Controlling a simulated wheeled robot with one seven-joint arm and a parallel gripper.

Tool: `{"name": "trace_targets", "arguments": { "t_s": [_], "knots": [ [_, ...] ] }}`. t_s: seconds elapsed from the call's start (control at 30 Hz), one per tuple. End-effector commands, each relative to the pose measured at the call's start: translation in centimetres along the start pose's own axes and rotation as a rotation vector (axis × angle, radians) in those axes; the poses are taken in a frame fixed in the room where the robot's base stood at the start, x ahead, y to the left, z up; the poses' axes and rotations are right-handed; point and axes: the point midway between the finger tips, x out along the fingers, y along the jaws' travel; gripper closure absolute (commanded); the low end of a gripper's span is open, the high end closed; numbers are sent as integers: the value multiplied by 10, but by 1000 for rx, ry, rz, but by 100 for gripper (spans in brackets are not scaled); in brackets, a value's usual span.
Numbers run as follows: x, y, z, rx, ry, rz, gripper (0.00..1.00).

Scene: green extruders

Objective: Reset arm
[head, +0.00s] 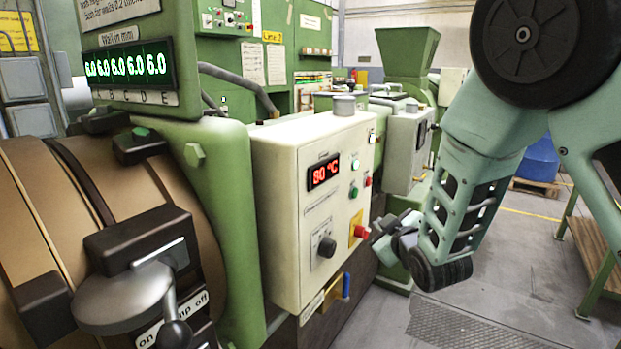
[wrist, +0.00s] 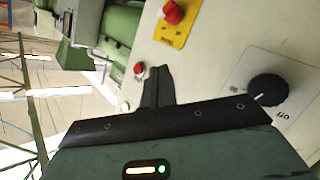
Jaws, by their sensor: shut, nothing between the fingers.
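My arm comes in from the right in the head view. My gripper (head: 384,229) is at its end, in front of the cream control box (head: 285,220), close to the red button (head: 361,232) on its yellow plate. I cannot tell whether it touches the box. In the wrist view my gripper (wrist: 158,85) shows as dark fingers closed together with nothing between them. The red button (wrist: 173,12) and the black knob (wrist: 267,90) appear beyond and beside the fingers.
The box display (head: 323,172) reads 80 °C. A green machine with a brown drum (head: 110,200) and a grey lever (head: 125,298) fills the left. Another extruder (head: 408,60) stands behind. A green-framed bench (head: 600,262) is at right. Grey floor (head: 505,270) lies between.

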Motion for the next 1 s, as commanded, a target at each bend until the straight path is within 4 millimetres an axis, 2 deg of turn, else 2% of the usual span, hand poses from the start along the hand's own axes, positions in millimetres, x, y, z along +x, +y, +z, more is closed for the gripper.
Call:
{"name": "trace_targets", "arguments": {
  "t_s": [0.1, 0.17, 0.3, 0.43, 0.6, 0.7, 0.83, 1.0],
  "knots": [
    [-30, -41, 1, 141, -158, -165, 100],
    [-50, -61, 1, 193, -240, -249, 100],
    [-110, -105, 0, 265, -432, -440, 100],
    [-178, -134, 1, 270, -616, -591, 100],
    [-269, -148, 14, 203, -850, -712, 100],
    [-309, -148, 23, 152, -957, -739, 100],
    [-339, -144, 31, 107, -1045, -747, 100],
    [-350, -142, 34, 89, -1077, -748, 100]
  ]
}}
